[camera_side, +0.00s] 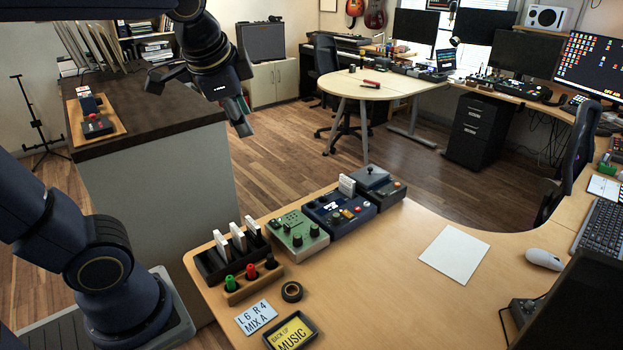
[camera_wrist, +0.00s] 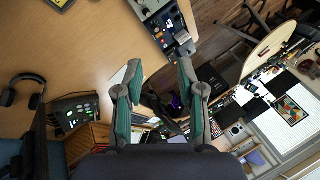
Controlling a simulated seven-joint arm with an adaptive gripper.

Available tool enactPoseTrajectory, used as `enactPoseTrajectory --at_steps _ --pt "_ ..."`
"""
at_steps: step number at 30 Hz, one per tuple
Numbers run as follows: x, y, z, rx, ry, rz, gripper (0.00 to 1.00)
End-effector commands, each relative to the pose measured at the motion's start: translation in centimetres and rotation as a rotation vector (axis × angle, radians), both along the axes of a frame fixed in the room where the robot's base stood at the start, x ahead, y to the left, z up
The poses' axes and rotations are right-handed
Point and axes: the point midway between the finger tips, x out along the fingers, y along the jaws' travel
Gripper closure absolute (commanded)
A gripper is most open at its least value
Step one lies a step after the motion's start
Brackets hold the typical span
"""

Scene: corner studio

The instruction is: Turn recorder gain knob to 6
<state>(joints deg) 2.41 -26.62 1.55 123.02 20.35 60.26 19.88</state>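A green-grey box with dark knobs (camera_side: 298,232), a dark blue box with knobs and buttons (camera_side: 340,211) and a dark grey box (camera_side: 378,186) stand in a row along the desk's far edge. I cannot tell which one is the recorder, and the knob markings are too small to read. Part of this row, a blue device (camera_wrist: 165,22), shows at the top of the wrist view. My gripper (camera_side: 238,118) hangs in the air beyond and left of the row, beside the dark counter. In the wrist view my gripper (camera_wrist: 158,72) has its teal fingers wide apart with nothing between them.
A black card rack (camera_side: 228,262), a wooden holder with coloured plugs (camera_side: 252,281), a tape roll (camera_side: 292,291) and a sign (camera_side: 290,332) crowd the desk's near left. White paper (camera_side: 454,254) lies right of the boxes. The desk middle is clear. The dark counter (camera_side: 150,110) stands at left.

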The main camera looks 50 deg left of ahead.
Motion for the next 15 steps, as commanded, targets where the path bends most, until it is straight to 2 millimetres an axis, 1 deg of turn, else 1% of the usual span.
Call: enactPoseTrajectory --at_steps 1,2,4,5,6,8,9,11,12,14,15 --pt "2.1 0.6 0.3 0.064 0.048 -0.041 0.62" --pt "3.3 0.9 0.4 0.105 0.078 -0.067 0.62" --pt "6.3 1.6 0.4 0.205 0.151 -0.129 0.62" --pt "7.7 1.9 0.2 0.246 0.185 -0.155 0.62" --pt "9.7 2.1 -0.2 0.303 0.229 -0.191 0.62" --pt "12.5 2.3 -1.1 0.387 0.299 -0.243 0.62" --pt "14.4 2.2 -1.8 0.443 0.342 -0.279 0.62" --pt "17.1 2.0 -3.3 0.524 0.411 -0.332 0.62" --pt "18.9 1.7 -4.4 0.577 0.454 -0.366 0.62" --pt "21.4 1.1 -6.5 0.655 0.52 -0.417 0.62" --pt "22.9 0.6 -8.1 0.708 0.561 -0.451 0.62"
